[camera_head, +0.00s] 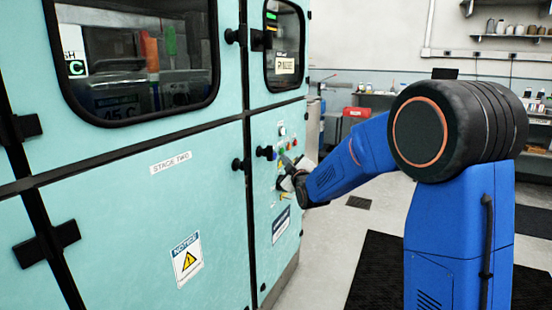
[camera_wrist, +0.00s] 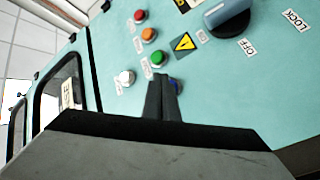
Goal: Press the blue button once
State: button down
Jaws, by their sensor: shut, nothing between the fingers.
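The blue button (camera_wrist: 177,84) is on the teal panel in the wrist view, partly hidden behind my gripper's fingers. My gripper (camera_wrist: 162,80) is shut and empty. Its fingertips overlap the left side of the blue button in the picture; I cannot tell whether they touch it. In the head view my gripper (camera_head: 285,181) is close to the panel's face, below several coloured knobs.
In the wrist view, a green button (camera_wrist: 158,58), an orange button (camera_wrist: 148,34), a red button (camera_wrist: 140,16) and a white button (camera_wrist: 126,77) sit nearby. A large rotary switch (camera_wrist: 227,17) stands out from the panel at the upper right.

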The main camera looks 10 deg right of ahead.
jog(key=shift+s+d, duration=0.75)
jog(key=shift+d, duration=0.25)
jog(key=shift+s+d, duration=0.7)
jog(key=shift+d, duration=0.3)
jog(key=shift+s, duration=0.1)
jog(key=s+d+f+m+g+h, duration=0.1)
jog(key=s+d+f+m+g, duration=0.1)
jog(key=s, duration=1.6)
jog(key=s+d+f+m+g, duration=0.2)
jog(key=s+f+m+g, duration=0.3)
jog(key=s, duration=1.3)
jog(key=s+d+f+m+g+h, duration=0.1)
jog(key=s+f+m+g, duration=0.3)
jog(key=s, duration=1.4)
jog(key=d+g, duration=0.1)
jog(key=g, duration=0.1)
jog(key=shift+f+g+h, duration=0.3)
jog(key=shift+f+g, duration=0.05)
jog(key=shift+g, duration=0.05)
